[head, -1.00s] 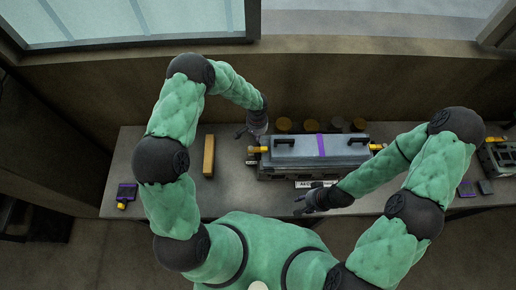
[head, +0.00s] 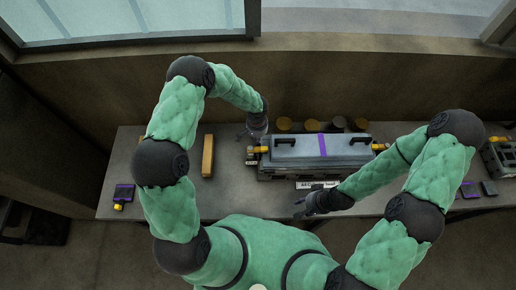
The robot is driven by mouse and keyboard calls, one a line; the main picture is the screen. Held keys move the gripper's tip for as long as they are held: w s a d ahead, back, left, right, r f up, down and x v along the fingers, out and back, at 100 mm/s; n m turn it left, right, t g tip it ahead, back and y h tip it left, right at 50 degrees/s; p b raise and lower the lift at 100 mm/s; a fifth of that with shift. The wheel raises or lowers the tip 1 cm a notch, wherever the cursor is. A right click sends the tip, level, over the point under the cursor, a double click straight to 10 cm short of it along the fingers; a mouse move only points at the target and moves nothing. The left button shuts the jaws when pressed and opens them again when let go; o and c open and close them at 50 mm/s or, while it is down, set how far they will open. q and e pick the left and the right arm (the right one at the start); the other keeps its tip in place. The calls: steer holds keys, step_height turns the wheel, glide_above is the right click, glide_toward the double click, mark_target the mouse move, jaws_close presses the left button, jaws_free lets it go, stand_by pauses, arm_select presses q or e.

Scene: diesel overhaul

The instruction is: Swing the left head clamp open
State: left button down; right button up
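A grey engine block with a flat head cover (head: 345,147) stands on the bench, with a purple stripe across its top and two black handles. The left head clamp (head: 257,150) is a yellow-handled part at the block's left end. My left gripper (head: 250,136) is just above and left of this clamp, pointing down; its fingers look apart, with nothing seen between them. Whether it touches the clamp I cannot tell. Another yellow clamp (head: 378,147) is at the right end. My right gripper (head: 303,207) is in front of the block near the bench's front edge, fingers apart and empty.
A yellow-orange bar (head: 208,156) lies on the bench (head: 160,180) left of the block. A small purple and yellow item (head: 123,196) lies at the far left. Several round brown and dark pieces (head: 284,124) stand behind the block. Another machine (head: 498,155) stands at the far right.

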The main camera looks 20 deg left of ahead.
mark_target(259, 149)
arm_select(q)
steer(key=shift+f+b, duration=1.3)
arm_select(e)
steer(key=shift+f, duration=1.4)
arm_select(q)
steer(key=shift+r, duration=0.3)
arm_select(e)
steer(key=shift+f, duration=0.1)
arm_select(q)
steer(key=shift+s+d, duration=0.1)
steer(key=shift+s, duration=0.15)
arm_select(e)
steer(key=shift+f, duration=0.15)
